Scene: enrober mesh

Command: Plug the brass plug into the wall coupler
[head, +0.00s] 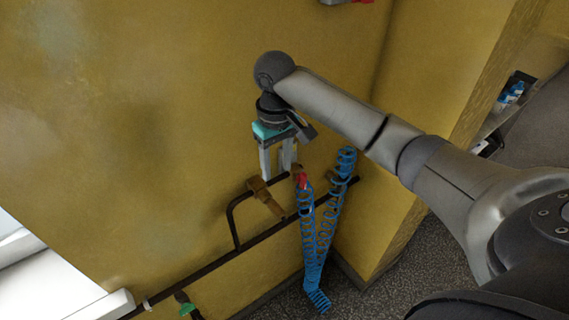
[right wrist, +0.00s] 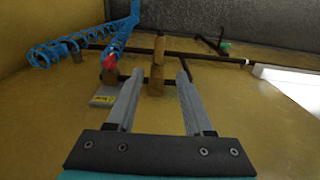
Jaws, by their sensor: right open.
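My right gripper (head: 277,160) is open and points down beside the yellow wall. In the right wrist view, its fingertips (right wrist: 154,76) are apart, with a brass-coloured block (right wrist: 157,50) showing between and beyond them. This block (head: 266,197) is on a dark pipe in the head view, below the fingers; I cannot tell if they touch. A blue coiled hose (head: 308,225) hangs to its right, with a red collar (head: 303,181) and a small brass piece (head: 296,169) at its top. I cannot tell for certain which brass piece is the plug and which the coupler. My left gripper is out of view.
A dark pipe (head: 236,225) runs along the wall, with a green-handled fitting (head: 187,306) lower left. A grey plate with a yellow label (right wrist: 104,98) is near the red collar. The yellow wall (head: 130,130) is clear to the left. A wall corner stands to the right.

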